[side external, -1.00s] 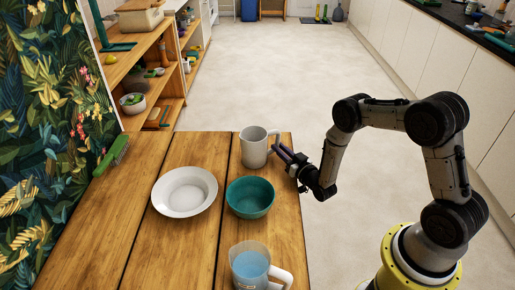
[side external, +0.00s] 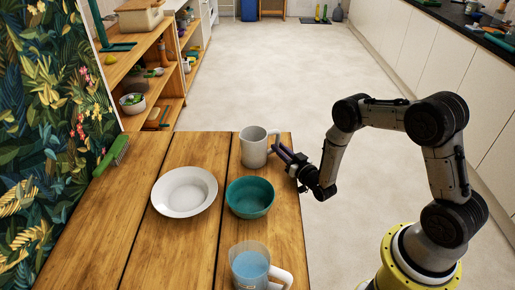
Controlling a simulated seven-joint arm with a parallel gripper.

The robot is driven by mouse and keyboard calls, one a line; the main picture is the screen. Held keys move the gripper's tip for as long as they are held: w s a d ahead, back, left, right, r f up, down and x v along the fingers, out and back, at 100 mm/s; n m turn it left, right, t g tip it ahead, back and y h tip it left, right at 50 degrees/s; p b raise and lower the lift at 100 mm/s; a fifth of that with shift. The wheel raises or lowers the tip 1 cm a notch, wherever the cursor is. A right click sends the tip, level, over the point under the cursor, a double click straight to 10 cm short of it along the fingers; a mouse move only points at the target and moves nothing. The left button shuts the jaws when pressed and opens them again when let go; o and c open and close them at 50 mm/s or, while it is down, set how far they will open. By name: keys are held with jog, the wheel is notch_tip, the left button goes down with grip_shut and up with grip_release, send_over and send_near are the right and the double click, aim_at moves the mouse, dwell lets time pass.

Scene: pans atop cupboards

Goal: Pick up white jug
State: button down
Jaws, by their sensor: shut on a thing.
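The white jug (side external: 254,149) stands upright near the far right edge of the wooden table, with its handle toward the right. My gripper (side external: 281,150) reaches in from the right at the handle side of the jug. Its fingers are shut on the handle, which they partly hide. The jug appears to rest on the table.
A teal bowl (side external: 250,197) stands just in front of the jug, and a white bowl (side external: 184,191) is to its left. A measuring jug with blue contents (side external: 250,266) stands at the near edge. A green brush (side external: 112,157) lies at the table's left edge.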

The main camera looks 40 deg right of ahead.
jog(key=shift+r, duration=0.2)
jog(key=shift+s+a+r, duration=0.1)
jog(key=shift+s+r, duration=0.35)
jog(key=shift+r, duration=0.05)
jog(key=s+a+r, duration=0.1)
jog(key=s+r, duration=0.2)
jog(key=s, duration=0.3)
jog(key=s+a+r, duration=0.2)
jog(key=s+r, duration=0.2)
jog(key=s, duration=0.2)
jog(key=a+n+y, duration=0.2)
jog(key=a+y, duration=0.1)
jog(key=a, duration=0.2)
jog(key=s+a+n+y, duration=0.1)
jog(key=a+y, duration=0.2)
jog(key=a, duration=0.3)
jog(key=s+a+n+y, duration=0.1)
jog(key=a+n+y, duration=0.1)
jog(key=a, duration=0.4)
jog(key=shift+r+n+y, duration=0.25)
jog(key=shift+n+y, duration=0.05)
jog(key=shift+y, duration=0.2)
jog(key=shift+g, duration=0.4)
